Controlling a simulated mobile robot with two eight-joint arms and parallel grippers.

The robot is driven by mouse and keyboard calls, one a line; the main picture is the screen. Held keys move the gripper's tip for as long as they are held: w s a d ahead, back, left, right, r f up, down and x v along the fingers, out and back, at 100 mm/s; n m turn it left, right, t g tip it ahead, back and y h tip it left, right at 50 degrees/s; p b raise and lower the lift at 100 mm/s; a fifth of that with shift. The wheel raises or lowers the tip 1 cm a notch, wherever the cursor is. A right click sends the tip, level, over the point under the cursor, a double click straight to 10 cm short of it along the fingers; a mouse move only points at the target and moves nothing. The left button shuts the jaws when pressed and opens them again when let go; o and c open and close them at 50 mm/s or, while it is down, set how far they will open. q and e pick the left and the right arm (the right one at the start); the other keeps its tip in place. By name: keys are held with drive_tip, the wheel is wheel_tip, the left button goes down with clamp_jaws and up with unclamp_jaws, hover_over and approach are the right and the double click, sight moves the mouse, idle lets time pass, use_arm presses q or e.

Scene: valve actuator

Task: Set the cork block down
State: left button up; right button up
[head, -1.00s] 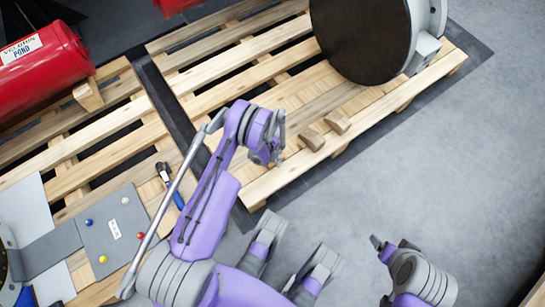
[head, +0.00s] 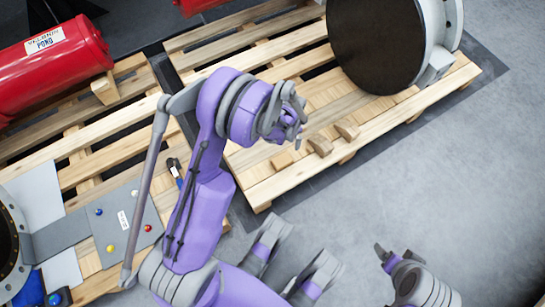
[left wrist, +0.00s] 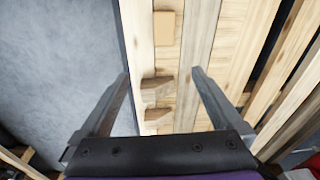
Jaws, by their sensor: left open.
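The small tan cork block (head: 282,160) lies on the right-hand pallet (head: 262,194), left of two wooden wedges (head: 320,145). In the left wrist view the block (left wrist: 164,28) lies flat on a board near the top, beyond the fingertips. My left gripper (head: 298,128) is above the pallet, open and empty. In the left wrist view its two fingers (left wrist: 160,75) are spread wide, with the wedges (left wrist: 156,89) showing between them and apart from the block. At lower right, part of my right arm shows; its finger state is unclear.
A large dark-faced flanged valve part (head: 378,45) stands on the same pallet. A red cylinder (head: 50,65) is on the left pallet, with a grey panel (head: 115,225) bearing coloured balls. Clear grey floor (head: 455,170) lies right of the pallet.

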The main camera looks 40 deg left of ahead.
use_arm(q)
drive_tip(key=s+d+r+n+t, duration=0.15)
drive_tip(key=s+r, duration=0.25)
drive_tip(key=r, duration=0.4)
drive_tip(key=s+d+r, duration=0.3)
drive_tip(key=s+r, duration=0.1)
drive_tip(key=r, duration=0.5)
drive_tip(key=s+d+r+n+t, duration=0.1)
drive_tip(key=s+r, duration=0.1)
drive_tip(key=s, duration=0.5)
drive_tip(key=s+d+r+n+t, duration=0.1)
drive_tip(key=s+d+r, duration=0.1)
drive_tip(key=s, duration=0.5)
drive_tip(key=shift+d+r, duration=0.25)
drive_tip(key=shift+r, duration=0.25)
drive_tip(key=shift+r, duration=0.1)
use_arm(e)
drive_tip(key=shift+r, duration=0.15)
use_arm(q)
wheel_tip(320, 180, up, 26)
drive_tip(key=p, duration=2.3)
drive_tip(key=shift+w+t, duration=0.4)
drive_tip(key=shift+t, duration=0.05)
use_arm(e)
wheel_tip(320, 180, up, 26)
drive_tip(key=t, duration=0.1)
drive_tip(key=shift+w, duration=0.3)
